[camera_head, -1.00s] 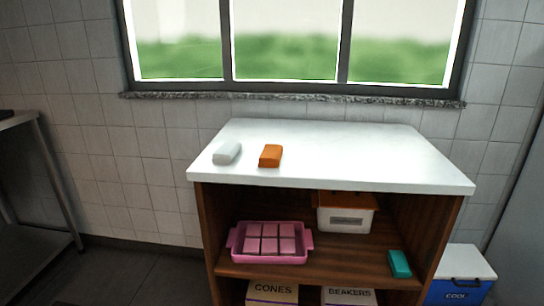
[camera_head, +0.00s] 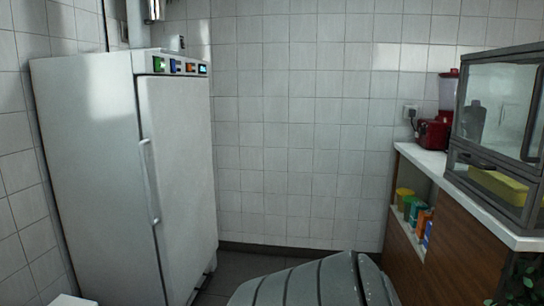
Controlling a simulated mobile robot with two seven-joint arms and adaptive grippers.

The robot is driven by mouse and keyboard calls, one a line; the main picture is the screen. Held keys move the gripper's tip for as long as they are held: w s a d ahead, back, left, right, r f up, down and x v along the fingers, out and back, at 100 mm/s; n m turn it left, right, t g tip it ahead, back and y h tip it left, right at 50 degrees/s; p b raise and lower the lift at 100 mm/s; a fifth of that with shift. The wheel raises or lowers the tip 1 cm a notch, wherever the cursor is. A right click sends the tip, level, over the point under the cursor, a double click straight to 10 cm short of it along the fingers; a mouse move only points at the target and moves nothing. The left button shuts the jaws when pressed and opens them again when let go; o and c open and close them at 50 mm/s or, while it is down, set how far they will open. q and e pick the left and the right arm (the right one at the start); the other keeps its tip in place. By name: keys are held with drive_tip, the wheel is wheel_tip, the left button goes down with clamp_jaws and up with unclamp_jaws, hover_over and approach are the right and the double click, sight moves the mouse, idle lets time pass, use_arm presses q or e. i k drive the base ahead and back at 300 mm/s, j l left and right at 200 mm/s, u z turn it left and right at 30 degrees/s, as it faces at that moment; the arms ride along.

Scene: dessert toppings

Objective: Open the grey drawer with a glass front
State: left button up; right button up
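A grey-framed case with glass panes (camera_head: 505,105) stands on the counter at the right edge of the picture. Its low bottom section looks like the grey drawer with a glass front (camera_head: 480,190). It appears shut, and a long yellow thing (camera_head: 500,186) shows through the glass. The right end of the case is cut off by the picture edge. Neither of my grippers is in view.
The white-topped wooden counter (camera_head: 412,155) holds a red appliance (camera_head: 433,135) and has an open shelf with small coloured containers (camera_head: 408,200). A tall white fridge (camera_head: 95,160) stands at the left. A grey ridged shape (camera_head: 310,285) fills the bottom centre.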

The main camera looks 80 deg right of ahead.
sight(519, 215)
drive_tip(key=z, duration=3.55)
